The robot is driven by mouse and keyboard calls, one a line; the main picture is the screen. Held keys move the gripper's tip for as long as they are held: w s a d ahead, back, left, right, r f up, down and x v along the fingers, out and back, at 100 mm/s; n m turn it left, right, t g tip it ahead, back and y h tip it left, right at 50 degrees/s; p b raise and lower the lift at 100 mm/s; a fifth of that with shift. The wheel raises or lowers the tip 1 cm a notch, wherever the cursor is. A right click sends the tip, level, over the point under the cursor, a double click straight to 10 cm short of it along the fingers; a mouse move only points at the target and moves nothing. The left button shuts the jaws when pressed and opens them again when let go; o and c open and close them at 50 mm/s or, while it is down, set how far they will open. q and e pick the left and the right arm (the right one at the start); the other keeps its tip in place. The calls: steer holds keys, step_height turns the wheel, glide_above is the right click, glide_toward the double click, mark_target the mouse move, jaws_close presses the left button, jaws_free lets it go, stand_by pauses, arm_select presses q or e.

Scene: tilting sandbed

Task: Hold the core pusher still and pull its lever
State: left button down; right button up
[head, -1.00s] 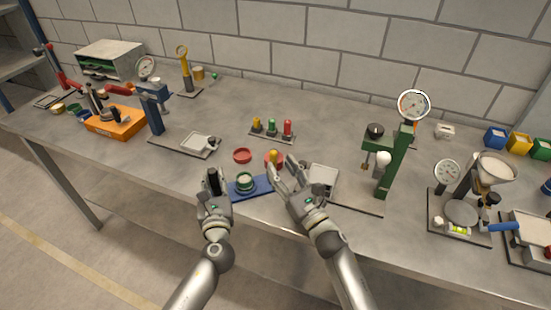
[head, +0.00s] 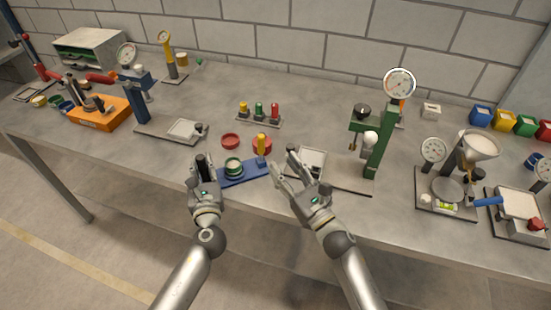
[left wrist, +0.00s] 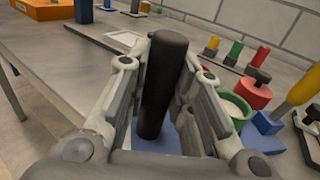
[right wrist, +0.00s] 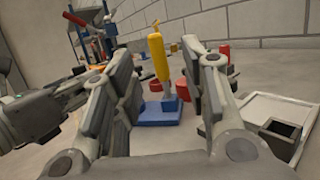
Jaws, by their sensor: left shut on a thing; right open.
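The core pusher has a blue base (head: 250,174), a green-rimmed cup (head: 234,167), an upright yellow lever (head: 262,144) at its right end and a black grip (head: 201,162) at its left. My left gripper (head: 204,170) is shut on the black grip, which stands between its fingers in the left wrist view (left wrist: 165,85). My right gripper (head: 285,171) is open and empty, just right of and nearer than the lever. In the right wrist view the yellow lever (right wrist: 160,55) stands upright beyond and between the open fingers, apart from them.
Red dishes (head: 230,141) lie behind the pusher, one close behind the lever. A rack with yellow, green and red pegs (head: 259,112) stands farther back. A green press (head: 378,145) with a gauge and a pale tray (head: 311,158) are to the right.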

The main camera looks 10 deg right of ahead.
steer(key=w+r+m+h, duration=0.2)
steer(key=w+r+m, duration=0.15)
steer(key=w, duration=0.35)
steer(key=w+r+m+h, duration=0.2)
steer(key=w+r, duration=0.3)
steer(key=w, duration=0.1)
steer(key=w+m+g+h, duration=0.1)
steer(key=w+m+h, duration=0.25)
steer(key=w, duration=0.25)
step_height(320, 180, up, 5)
steer(key=g+h, duration=0.2)
steer(key=g, duration=1.6)
glide_above(262, 153)
steer(key=shift+w+d+f+y, duration=0.15)
steer(key=shift+w+d+y, duration=0.1)
steer(key=f, duration=1.2)
steer(key=shift+a, duration=0.3)
steer(key=shift+r, duration=0.1)
steer(key=shift+c, duration=0.5)
